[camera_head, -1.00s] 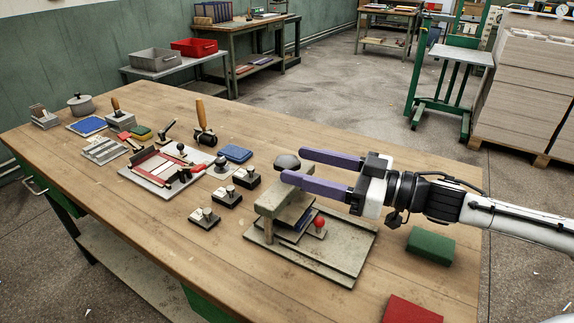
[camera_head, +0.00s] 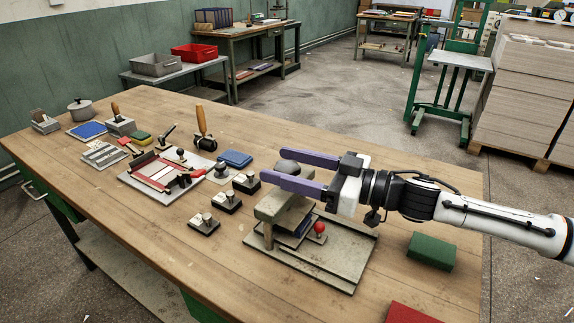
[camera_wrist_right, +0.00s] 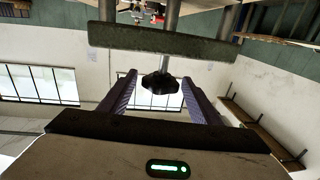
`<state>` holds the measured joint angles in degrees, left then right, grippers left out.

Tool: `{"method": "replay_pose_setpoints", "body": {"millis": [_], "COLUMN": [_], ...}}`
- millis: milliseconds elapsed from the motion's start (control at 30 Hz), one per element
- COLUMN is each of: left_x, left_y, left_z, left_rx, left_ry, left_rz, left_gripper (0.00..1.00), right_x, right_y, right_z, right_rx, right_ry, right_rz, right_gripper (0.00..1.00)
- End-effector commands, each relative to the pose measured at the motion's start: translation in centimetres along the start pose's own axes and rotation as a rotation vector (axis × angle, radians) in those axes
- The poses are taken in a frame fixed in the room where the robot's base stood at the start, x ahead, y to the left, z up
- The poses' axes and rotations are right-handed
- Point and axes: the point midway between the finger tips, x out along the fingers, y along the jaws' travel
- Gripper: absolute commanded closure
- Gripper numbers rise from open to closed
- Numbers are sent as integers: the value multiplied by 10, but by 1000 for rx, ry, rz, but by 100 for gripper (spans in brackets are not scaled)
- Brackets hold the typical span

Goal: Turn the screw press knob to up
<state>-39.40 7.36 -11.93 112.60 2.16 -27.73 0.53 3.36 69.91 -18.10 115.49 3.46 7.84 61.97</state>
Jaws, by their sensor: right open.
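The screw press (camera_head: 267,207) stands on the wooden workbench, a grey frame on a flat base plate with a red ball (camera_head: 319,227) at its side. Its dark knob (camera_head: 285,166) is on top. My right gripper (camera_head: 272,165) reaches in from the right, open, with its two purple fingers on either side of the knob. In the right wrist view the dark lobed knob (camera_wrist_right: 161,83) on its thin shaft sits between the fingers, below the press crossbar (camera_wrist_right: 165,45). I cannot tell whether either finger touches it. My left gripper is not in view.
Several small stamp-like blocks (camera_head: 204,224) stand left of the press. A red-railed white board (camera_head: 160,176) lies beyond them. A green block (camera_head: 431,251) and a red block (camera_head: 411,313) lie on the right part of the workbench (camera_head: 120,225). The bench's front left is clear.

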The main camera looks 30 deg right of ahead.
Motion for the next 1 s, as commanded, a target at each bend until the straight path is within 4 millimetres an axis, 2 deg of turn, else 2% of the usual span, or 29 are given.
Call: {"method": "replay_pose_setpoints", "body": {"millis": [33, 267, 633, 833, 1000], "left_x": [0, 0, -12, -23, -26], "left_y": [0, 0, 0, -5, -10], "left_z": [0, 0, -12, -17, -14], "left_rx": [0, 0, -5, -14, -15], "left_ry": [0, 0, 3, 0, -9], "left_rz": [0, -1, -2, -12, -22], "left_gripper": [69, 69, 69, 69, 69], "right_x": [0, 0, 0, 1, 2], "right_y": [0, 0, 2, 3, 3], "right_z": [0, 0, -5, -7, -4], "right_rx": [0, 1, -2, -4, -4], "right_ry": [0, 0, 0, 2, 3], "right_rz": [0, 0, -69, -201, -338], "right_gripper": [46, 84, 84, 84, 84]}}
